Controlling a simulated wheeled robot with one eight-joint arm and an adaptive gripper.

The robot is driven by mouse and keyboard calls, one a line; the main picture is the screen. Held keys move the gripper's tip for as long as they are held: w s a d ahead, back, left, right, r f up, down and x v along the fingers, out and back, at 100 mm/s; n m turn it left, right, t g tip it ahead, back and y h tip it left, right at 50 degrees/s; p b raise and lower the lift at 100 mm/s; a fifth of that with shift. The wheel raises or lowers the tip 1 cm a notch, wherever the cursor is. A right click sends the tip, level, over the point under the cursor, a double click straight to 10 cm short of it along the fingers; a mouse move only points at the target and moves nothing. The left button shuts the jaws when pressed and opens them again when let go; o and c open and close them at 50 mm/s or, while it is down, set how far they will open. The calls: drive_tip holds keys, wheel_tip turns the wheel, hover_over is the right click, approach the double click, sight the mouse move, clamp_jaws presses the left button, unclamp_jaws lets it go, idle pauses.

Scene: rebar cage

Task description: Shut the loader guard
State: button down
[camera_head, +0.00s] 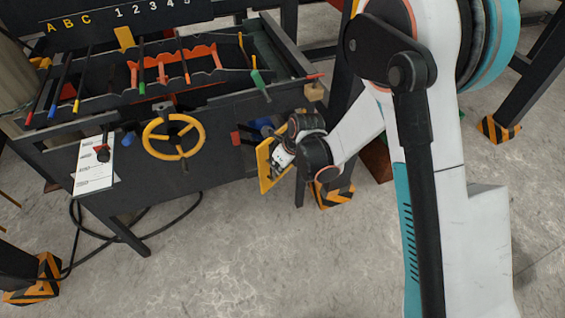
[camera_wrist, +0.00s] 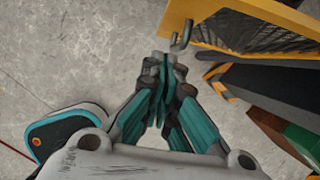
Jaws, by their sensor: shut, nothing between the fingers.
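The loader guard (camera_head: 266,170) is a yellow-framed panel at the right end of the dark machine's front. It stands out at an angle from an opening where blue and red parts show. In the wrist view the guard's yellow frame (camera_wrist: 270,14) and dark mesh fill the upper right, with a small grey hook-like handle (camera_wrist: 182,36) at its left end. My gripper (camera_head: 279,170) is beside the guard in the head view. In the wrist view my gripper (camera_wrist: 165,62) is shut and empty, its fingertips just below the handle. I cannot tell whether they touch.
A yellow handwheel (camera_head: 173,137) sits on the machine front, left of the guard. Coloured rods and a red rack (camera_head: 175,66) lie on top. A post with a black-and-orange striped foot (camera_head: 334,194) stands close to my gripper. The concrete floor in front is clear.

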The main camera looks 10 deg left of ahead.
drive_tip(key=a, duration=0.1)
drive_tip(key=w+a+f+b, duration=0.1)
drive_tip(key=w+a, duration=0.1)
drive_tip(key=a, duration=0.1)
drive_tip(key=shift+w+f+b, duration=0.15)
drive_tip(key=shift+f+b, duration=0.15)
drive_tip(key=shift+b, duration=0.05)
drive_tip(key=shift+a, duration=0.1)
